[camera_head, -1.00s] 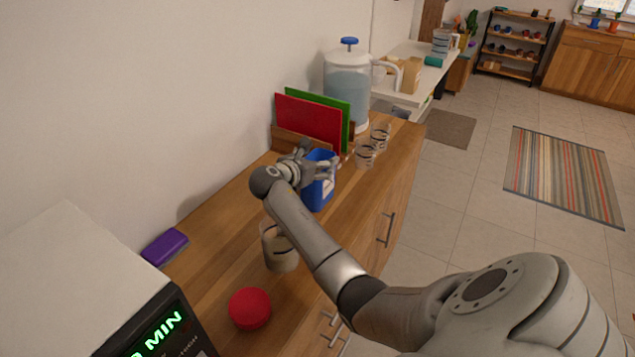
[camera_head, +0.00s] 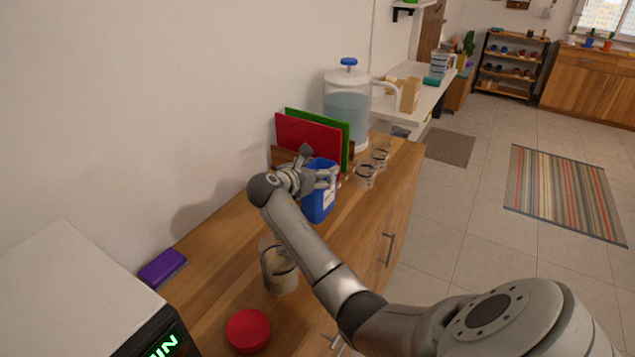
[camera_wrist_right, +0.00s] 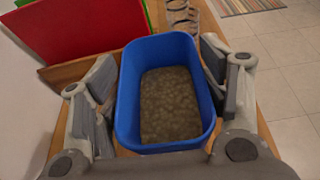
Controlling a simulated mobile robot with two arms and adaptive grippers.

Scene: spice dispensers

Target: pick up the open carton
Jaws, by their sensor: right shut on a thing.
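The open carton (camera_head: 321,204) is blue, with a pale label on its side, and is upright on the wooden counter in the head view. In the right wrist view the carton (camera_wrist_right: 207,108) is seen from above, open at the top, with a brown, grainy content inside. My right gripper (camera_head: 318,176) is at the carton's upper part. Its two fingers (camera_wrist_right: 165,92) lie along opposite sides of the carton, shut on it. I cannot tell any gap between carton and counter. My left gripper is not in view.
Red (camera_head: 307,137) and green boards stand in a rack behind the carton, by a water dispenser (camera_head: 347,105). Two glasses (camera_head: 365,177) are to its right. A jar (camera_head: 278,275), a red lid (camera_head: 248,331) and a purple box (camera_head: 163,267) are nearer.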

